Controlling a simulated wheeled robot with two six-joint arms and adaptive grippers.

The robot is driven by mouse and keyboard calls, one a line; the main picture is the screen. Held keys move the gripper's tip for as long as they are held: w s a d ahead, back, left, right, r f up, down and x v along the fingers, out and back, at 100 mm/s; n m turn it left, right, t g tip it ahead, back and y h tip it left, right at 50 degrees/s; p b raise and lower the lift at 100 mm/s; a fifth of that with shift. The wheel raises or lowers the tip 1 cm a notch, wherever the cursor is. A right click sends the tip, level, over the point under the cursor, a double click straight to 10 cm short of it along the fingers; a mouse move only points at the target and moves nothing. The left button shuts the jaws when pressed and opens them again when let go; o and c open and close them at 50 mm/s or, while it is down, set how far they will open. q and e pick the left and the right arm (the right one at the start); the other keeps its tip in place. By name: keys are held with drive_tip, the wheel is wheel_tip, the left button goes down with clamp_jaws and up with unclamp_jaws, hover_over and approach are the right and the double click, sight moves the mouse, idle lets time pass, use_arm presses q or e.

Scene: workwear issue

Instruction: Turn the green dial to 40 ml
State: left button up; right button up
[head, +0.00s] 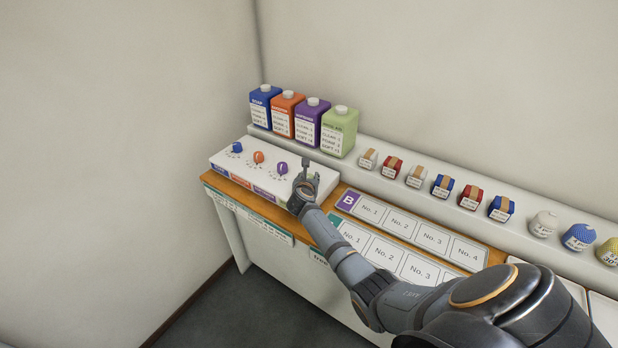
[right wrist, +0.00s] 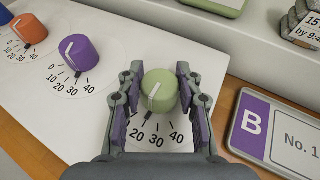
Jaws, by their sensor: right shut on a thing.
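The green dial (right wrist: 159,88) sits on the white dispenser panel (right wrist: 110,140) in the right wrist view. My right gripper (right wrist: 160,98) is shut on it, with one finger on each side. The dial's white line slants to the lower left and its dark tip points at about the space between 20 and 30. The numbers 20, 30 and 40 show below; lower ones are hidden by the finger. In the head view my right gripper (head: 306,170) is at the right end of the panel and hides the dial. My left gripper is not in view.
A purple dial (right wrist: 76,50) and an orange dial (right wrist: 30,29) sit to the left. Blue, orange, purple and green bottles (head: 339,132) stand behind the panel. A label board marked B (right wrist: 285,135) lies close on the right. Several small rolled items line the back ledge.

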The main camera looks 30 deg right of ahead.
drive_tip(key=shift+d+r+n+t+y+p, duration=0.15)
drive_tip(key=shift+n+t+y+p, duration=0.55)
drive_tip(key=shift+p, duration=1.15)
drive_tip(key=shift+a+r+n+t+y+p, duration=0.2)
drive_tip(key=shift+n+y+p, duration=0.9)
drive_tip(key=shift+p, duration=0.75)
drive_tip(key=shift+d+r+n+t+y+p, duration=0.15)
drive_tip(key=shift+r+n+t+y+p, duration=0.2)
drive_tip(key=shift+n+y+p, duration=1.05)
drive_tip(key=shift+f+p, duration=0.25)
drive_tip(key=shift+p, duration=0.6)
drive_tip(key=shift+w+f+t+y, duration=0.1)
drive_tip(key=shift+f+t+y, duration=0.15)
drive_tip(key=shift+y, duration=0.15)
drive_tip(key=shift+f+n+y+b, duration=0.15)
drive_tip(key=shift+n+y+b, duration=0.2)
drive_tip(key=shift+n+y, duration=0.55)
drive_tip(key=shift+n+y+b, duration=0.9)
drive_tip(key=shift+y, duration=0.2)
drive_tip(key=o, duration=1.1)
drive_tip(key=shift+o, duration=0.4)
